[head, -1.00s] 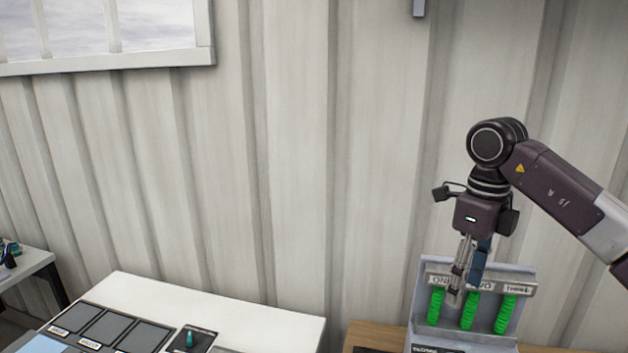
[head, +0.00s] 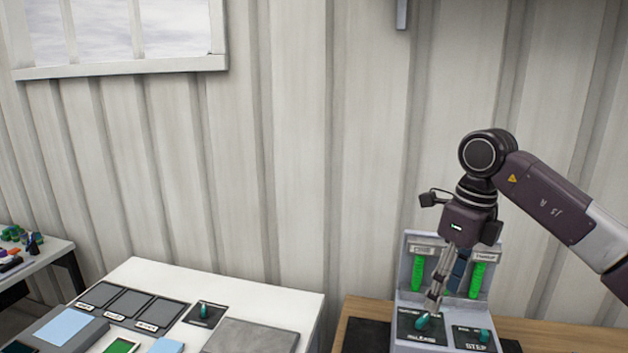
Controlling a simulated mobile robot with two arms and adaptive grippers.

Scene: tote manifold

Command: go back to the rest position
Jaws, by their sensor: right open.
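My right gripper (head: 435,300) points down at the right, in front of a grey upright panel (head: 408,275). Its fingers look close together, and the jaws are open with nothing seen between them. The fingertips show just above a teal knob (head: 422,321) on the panel's lower face; I cannot tell whether they touch it. Green bars (head: 417,274) stand at the left and right of the panel's upper part, and the gripper hides the middle. My left gripper is out of view.
A second teal knob (head: 484,336) sits lower right on the panel, which stands on a wooden table (head: 368,308). A white table (head: 270,293) with dark trays (head: 130,304) is at left centre. A side table (head: 48,250) holds small coloured objects. A corrugated wall is behind.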

